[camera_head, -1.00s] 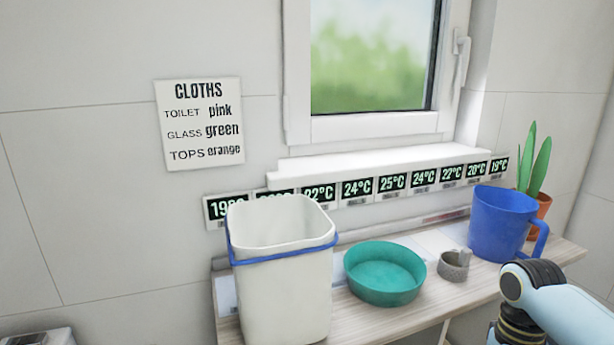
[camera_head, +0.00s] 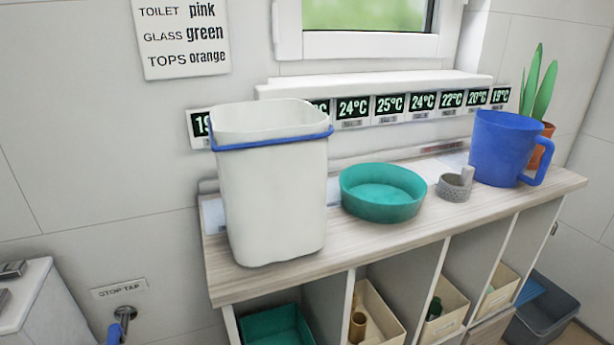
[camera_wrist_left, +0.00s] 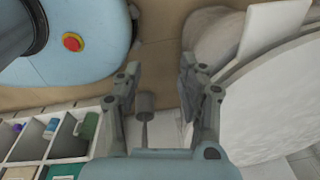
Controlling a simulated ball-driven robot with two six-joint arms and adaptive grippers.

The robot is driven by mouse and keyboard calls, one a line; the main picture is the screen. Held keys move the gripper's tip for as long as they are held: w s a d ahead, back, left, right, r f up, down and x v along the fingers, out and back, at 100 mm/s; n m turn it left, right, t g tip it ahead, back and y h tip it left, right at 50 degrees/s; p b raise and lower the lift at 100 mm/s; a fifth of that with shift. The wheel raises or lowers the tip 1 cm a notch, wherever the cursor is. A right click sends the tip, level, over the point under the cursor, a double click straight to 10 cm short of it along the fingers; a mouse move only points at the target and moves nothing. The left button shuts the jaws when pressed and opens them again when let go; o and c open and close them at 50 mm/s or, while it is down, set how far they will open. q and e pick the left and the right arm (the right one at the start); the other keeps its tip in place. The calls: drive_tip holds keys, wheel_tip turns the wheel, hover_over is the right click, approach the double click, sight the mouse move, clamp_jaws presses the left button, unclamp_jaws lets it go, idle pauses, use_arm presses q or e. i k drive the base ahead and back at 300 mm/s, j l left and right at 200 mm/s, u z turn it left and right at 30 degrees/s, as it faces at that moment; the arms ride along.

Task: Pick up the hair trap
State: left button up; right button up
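The hair trap appears to be the small grey, speckled cup with an upright tab (camera_head: 455,186) on the wooden shelf top, between the green bowl and the blue jug in the head view. Nothing is touching it. My left gripper (camera_wrist_left: 160,72) shows in the left wrist view with its two fingers apart. A grey cylinder on a thin stem (camera_wrist_left: 145,102) shows between the fingers, apparently farther away; I cannot tell what it is. No gripper shows in the head view, and my right gripper is not seen.
A tall white bin (camera_head: 270,195) stands on the shelf top (camera_head: 345,248), left of the green bowl (camera_head: 382,205). The blue jug (camera_head: 500,150) and a potted plant (camera_head: 541,85) stand right. Cubbies below hold boxes (camera_head: 440,310). The shelf's front strip is clear.

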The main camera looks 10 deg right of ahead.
sight(452, 187)
drive_tip(key=z, duration=1.35)
